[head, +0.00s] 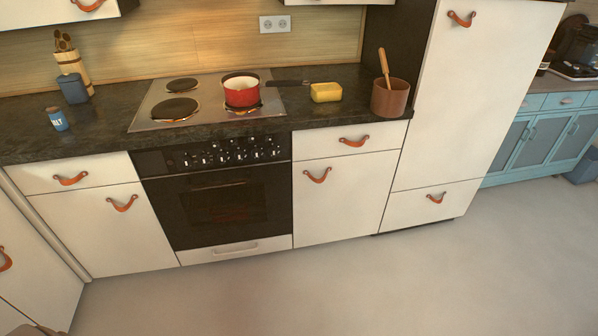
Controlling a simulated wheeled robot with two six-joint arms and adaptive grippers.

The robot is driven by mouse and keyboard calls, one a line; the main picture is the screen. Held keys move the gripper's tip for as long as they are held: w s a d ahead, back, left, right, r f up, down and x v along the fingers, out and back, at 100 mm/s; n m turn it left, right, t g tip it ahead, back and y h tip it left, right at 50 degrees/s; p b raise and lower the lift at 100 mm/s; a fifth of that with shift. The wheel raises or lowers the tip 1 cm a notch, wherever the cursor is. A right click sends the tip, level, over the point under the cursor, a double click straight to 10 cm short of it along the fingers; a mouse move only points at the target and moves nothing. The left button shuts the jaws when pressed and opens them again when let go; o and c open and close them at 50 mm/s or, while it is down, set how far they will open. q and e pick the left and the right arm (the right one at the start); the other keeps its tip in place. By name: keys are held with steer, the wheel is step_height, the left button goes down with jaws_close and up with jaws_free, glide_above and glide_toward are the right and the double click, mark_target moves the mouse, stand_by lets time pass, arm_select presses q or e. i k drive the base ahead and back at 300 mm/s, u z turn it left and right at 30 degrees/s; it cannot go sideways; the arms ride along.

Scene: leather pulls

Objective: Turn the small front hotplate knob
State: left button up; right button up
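The row of hotplate knobs (230,152) is on the black control panel of the oven (225,205), below the counter edge. The knobs are small and dark with light marks; I cannot tell which one belongs to the small front hotplate. The steel hob (148,118) above holds a front left plate (175,109) and a back left plate (182,85). A red pot (241,92) covers much of the hob's right side. Orange shows at the front left plate's edge and under the pot. Neither of my grippers is in view.
A brown crock (390,97) with a wooden utensil stands farther right. A blue shaker (57,119) is left of the hob. The grey floor (330,285) before the oven is clear.

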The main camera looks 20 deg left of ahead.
mark_target(273, 151)
steer(key=z, duration=0.65)
steer(key=i, duration=1.1)
steer(key=u, duration=0.3)
